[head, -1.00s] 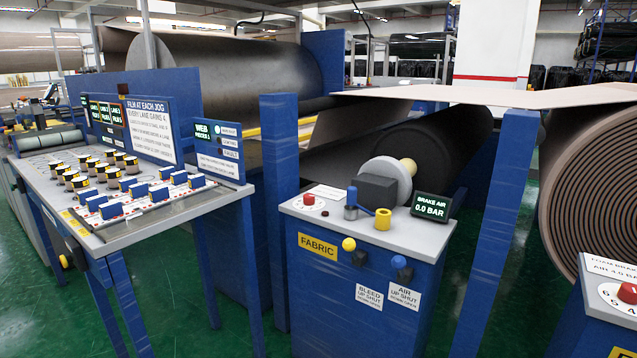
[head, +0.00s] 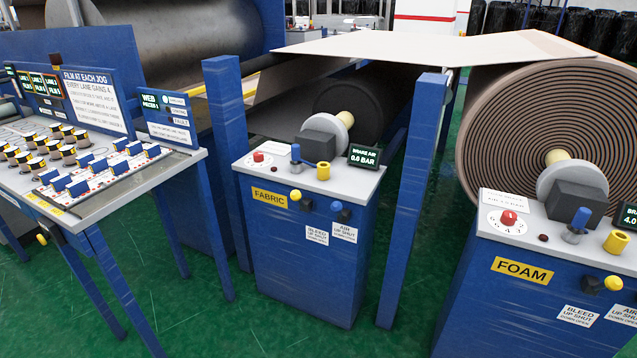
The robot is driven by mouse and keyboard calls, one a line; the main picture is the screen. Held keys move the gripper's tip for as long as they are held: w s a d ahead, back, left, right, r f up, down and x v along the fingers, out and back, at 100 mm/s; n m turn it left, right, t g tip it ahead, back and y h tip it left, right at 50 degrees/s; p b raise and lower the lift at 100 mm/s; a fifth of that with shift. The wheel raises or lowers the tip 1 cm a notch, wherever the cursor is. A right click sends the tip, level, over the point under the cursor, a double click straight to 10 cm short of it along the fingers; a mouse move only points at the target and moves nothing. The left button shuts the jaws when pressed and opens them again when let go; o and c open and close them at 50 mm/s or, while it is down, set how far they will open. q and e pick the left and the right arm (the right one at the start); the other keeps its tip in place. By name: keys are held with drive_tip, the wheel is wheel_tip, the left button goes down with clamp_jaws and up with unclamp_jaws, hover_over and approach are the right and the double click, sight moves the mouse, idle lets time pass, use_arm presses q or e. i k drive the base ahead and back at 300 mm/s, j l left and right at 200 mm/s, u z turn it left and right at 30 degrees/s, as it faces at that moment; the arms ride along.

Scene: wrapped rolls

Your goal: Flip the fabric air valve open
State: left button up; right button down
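The fabric cabinet (head: 298,265) is blue with a pale top and a yellow FABRIC label. On its front right is the air valve's blue knob (head: 336,206), above a white label (head: 344,232) reading AIR, up shut, down open. The knob sits at the upper left of its dark body, so it appears up. The yellow-knobbed bleed valve (head: 296,195) is to its left, above the BLEED label (head: 317,235). Neither of my grippers is in view.
The foam cabinet (head: 530,300) stands at the right, before a big brown roll (head: 500,110). Blue posts (head: 412,200) flank the fabric cabinet. A control table (head: 130,190) with spools is at the left. Green floor (head: 215,325) is clear in front.

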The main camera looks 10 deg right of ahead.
sight(336, 207)
drive_tip(key=i+z, duration=0.1)
drive_tip(key=z, duration=0.25)
drive_tip(key=i+z, duration=0.1)
drive_tip(key=z, duration=0.25)
drive_tip(key=j+z, duration=0.1)
drive_tip(key=z, duration=0.25)
drive_tip(key=i+j+z, duration=0.55)
drive_tip(key=j, duration=0.2)
drive_tip(key=i+j, duration=0.15)
drive_tip(key=j, duration=0.15)
drive_tip(key=i+j, duration=0.15)
drive_tip(key=j, duration=0.2)
drive_tip(key=i+j+z, duration=0.1)
drive_tip(key=j, duration=0.2)
drive_tip(key=i+j, duration=0.2)
drive_tip(key=j+z, duration=0.05)
drive_tip(key=j, duration=0.05)
